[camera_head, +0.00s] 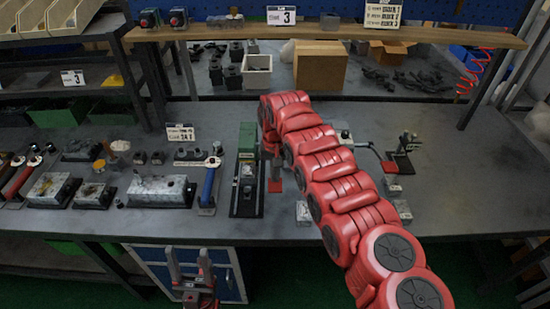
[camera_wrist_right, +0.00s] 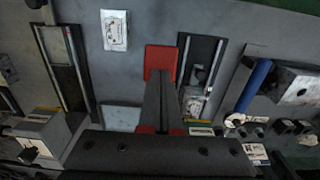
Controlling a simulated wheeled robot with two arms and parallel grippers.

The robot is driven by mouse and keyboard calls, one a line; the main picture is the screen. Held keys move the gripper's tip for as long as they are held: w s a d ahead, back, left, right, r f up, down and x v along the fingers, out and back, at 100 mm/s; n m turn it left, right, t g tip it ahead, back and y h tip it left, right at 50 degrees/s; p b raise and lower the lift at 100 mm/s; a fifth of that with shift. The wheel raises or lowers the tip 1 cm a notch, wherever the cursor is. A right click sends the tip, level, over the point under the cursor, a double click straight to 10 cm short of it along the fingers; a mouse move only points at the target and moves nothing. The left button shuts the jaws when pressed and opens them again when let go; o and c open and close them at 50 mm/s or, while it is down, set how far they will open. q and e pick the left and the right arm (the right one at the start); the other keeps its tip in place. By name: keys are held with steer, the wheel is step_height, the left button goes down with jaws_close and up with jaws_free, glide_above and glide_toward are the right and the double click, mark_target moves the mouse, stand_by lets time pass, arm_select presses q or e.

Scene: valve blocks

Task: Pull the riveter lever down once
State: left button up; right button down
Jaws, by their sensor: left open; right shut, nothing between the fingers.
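I cannot tell for sure which device is the riveter. A green-topped press-like fixture (camera_head: 247,142) on a black rail base stands on the bench left of my right gripper; its base also shows in the right wrist view (camera_wrist_right: 214,55). Right of my red arm, a grey device (camera_head: 343,134) has a dark lever ending in a red part (camera_head: 390,166). My right gripper (camera_head: 275,184) points down beside the green-topped fixture, shut and empty; its red fingertips show in the right wrist view (camera_wrist_right: 160,60). My left gripper (camera_head: 194,278) is open, low before the bench.
A blue-handled tool (camera_head: 209,184) stands left of the fixture, beside metal blocks (camera_head: 160,190). A black clamp-like device (camera_head: 404,145) stands at right. A shelf (camera_head: 330,32), a cardboard box (camera_head: 320,66) and bins are behind. My arm hides part of the middle.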

steer(key=shift+f+b, duration=2.7)
steer(key=shift+f, duration=0.9)
step_height(320, 180, up, 9)
steer(key=p, duration=0.6)
steer(key=shift+f, duration=0.1)
step_height(320, 180, up, 9)
steer(key=p, duration=0.1)
